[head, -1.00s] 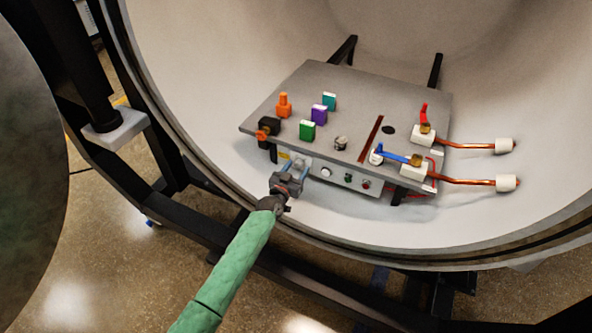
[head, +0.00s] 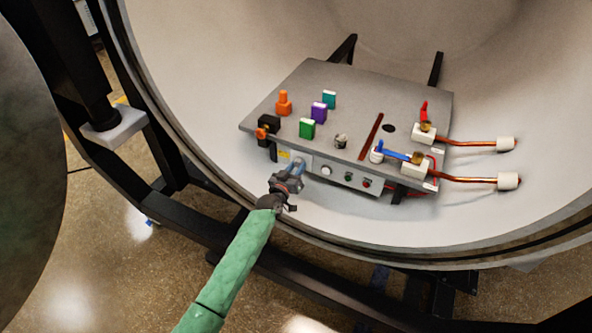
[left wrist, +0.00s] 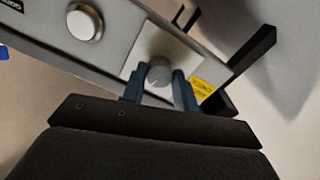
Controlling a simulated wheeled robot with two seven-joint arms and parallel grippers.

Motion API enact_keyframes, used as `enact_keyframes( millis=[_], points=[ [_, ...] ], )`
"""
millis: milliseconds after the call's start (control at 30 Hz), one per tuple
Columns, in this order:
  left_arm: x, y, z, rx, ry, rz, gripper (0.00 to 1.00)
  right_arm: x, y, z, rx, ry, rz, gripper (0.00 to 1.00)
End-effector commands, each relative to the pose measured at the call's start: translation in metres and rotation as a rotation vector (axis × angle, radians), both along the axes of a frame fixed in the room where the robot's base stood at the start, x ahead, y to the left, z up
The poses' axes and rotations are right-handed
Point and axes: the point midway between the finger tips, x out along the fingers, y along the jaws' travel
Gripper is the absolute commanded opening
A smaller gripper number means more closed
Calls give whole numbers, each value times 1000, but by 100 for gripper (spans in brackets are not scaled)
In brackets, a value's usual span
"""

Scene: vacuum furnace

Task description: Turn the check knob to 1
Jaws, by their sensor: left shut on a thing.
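The check knob (left wrist: 159,73) is a small grey round knob on a light square plate (left wrist: 170,45) on the front panel, in the left wrist view. My left gripper (left wrist: 158,88) has its two blue-grey fingers on either side of the knob, shut on it. In the head view my left gripper (head: 295,168) reaches the left end of the front panel and hides the knob. The number the knob points to is not readable. My right gripper is not in view.
The grey bench (head: 345,88) stands inside the round chamber. A white round knob (head: 326,170) is right of my gripper. An orange-handled black block (head: 268,130) sits above it. Colored blocks, a blue lever (head: 394,153) and copper pipes (head: 465,181) are further right.

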Motion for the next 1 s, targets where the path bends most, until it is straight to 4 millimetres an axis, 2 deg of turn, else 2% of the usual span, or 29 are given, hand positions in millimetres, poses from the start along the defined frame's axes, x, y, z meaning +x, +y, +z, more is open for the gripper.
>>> enact_keyframes(
  millis=[500,1000],
  points=[
    [0,-1,-1,-444,206,0,7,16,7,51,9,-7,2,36],
    [0,-1,0,-758,351,1,7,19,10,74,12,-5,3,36]
  ],
)
